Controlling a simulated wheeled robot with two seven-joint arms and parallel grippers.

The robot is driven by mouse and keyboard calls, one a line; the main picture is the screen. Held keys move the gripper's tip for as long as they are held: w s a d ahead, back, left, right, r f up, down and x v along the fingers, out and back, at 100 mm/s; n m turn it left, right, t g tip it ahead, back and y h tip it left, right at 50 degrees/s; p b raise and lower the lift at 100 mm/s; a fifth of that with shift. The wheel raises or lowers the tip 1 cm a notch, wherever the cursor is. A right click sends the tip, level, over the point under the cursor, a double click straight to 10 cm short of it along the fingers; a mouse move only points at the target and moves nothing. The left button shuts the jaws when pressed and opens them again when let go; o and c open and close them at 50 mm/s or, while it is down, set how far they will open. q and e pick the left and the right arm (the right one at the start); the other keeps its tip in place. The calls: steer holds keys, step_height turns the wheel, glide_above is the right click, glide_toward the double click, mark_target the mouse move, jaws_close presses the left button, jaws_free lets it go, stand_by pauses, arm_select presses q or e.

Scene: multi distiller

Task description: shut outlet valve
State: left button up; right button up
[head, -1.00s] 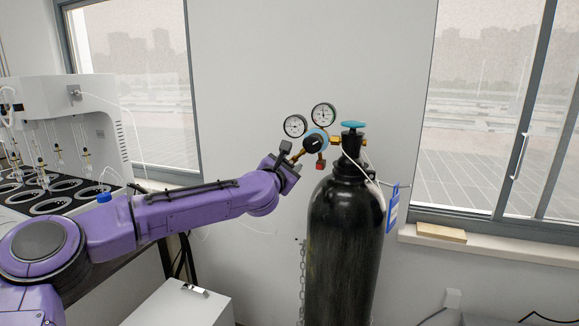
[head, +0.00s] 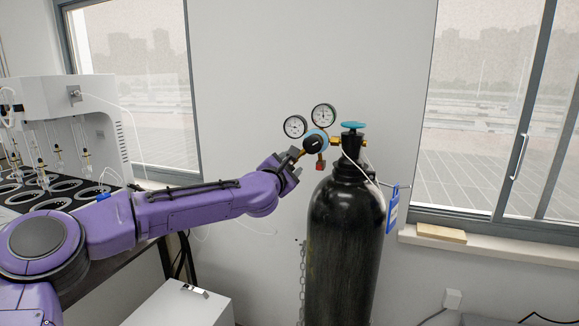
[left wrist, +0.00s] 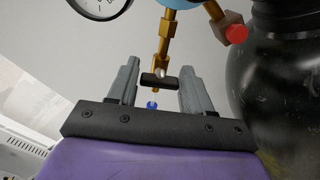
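The gas regulator (head: 317,143) with its two round gauges is mounted at the top of the black cylinder (head: 345,240). In the left wrist view, a small black valve handle (left wrist: 160,79) sits across the brass outlet pipe (left wrist: 164,45), with a blue tip below it. My left gripper (head: 296,161) is at the regulator's lower left. In the left wrist view its two grey fingers (left wrist: 160,68) are open, one on each side of the black handle, with gaps visible. The handle is hard to make out in the head view. My right gripper is out of view.
A red-ended fitting (left wrist: 236,33) hangs right of the outlet pipe, near the cylinder shoulder. A teal handwheel (head: 352,125) tops the cylinder. A white distiller (head: 75,95) stands at left and a white box (head: 178,305) below my arm. Plain wall lies behind.

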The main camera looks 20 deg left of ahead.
arm_select(q)
steer(key=shift+o, duration=0.9)
steer(key=s+b, duration=0.4)
steer(key=s, duration=0.6)
steer(key=shift+s+a, duration=0.15)
steer(key=shift+s, duration=0.15)
